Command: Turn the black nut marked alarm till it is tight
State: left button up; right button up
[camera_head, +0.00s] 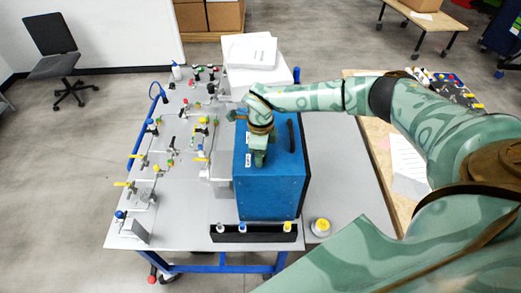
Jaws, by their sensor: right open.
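My right gripper (258,161) is over the blue analyser box (272,198), seen from above and behind. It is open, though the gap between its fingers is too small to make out. My right arm reaches in from the right and bends down at the wrist over the box. I cannot pick out the black nut marked alarm; it is too small to tell or hidden by the arm and box. My left gripper is not in view.
The grey table (345,185) carries pipes and valves on the left. A black rack (262,236) with several coloured-cap bottles stands before the box. A yellow-topped jar (321,226) stands to its right.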

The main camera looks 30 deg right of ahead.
jog(key=n, duration=0.9)
jog(key=shift+n+p, duration=0.35)
jog(key=shift+n, duration=0.05)
jog(key=n, duration=0.4)
jog(key=shift+n, duration=0.4)
jog(key=n, duration=0.2)
jog(key=shift+n, duration=0.4)
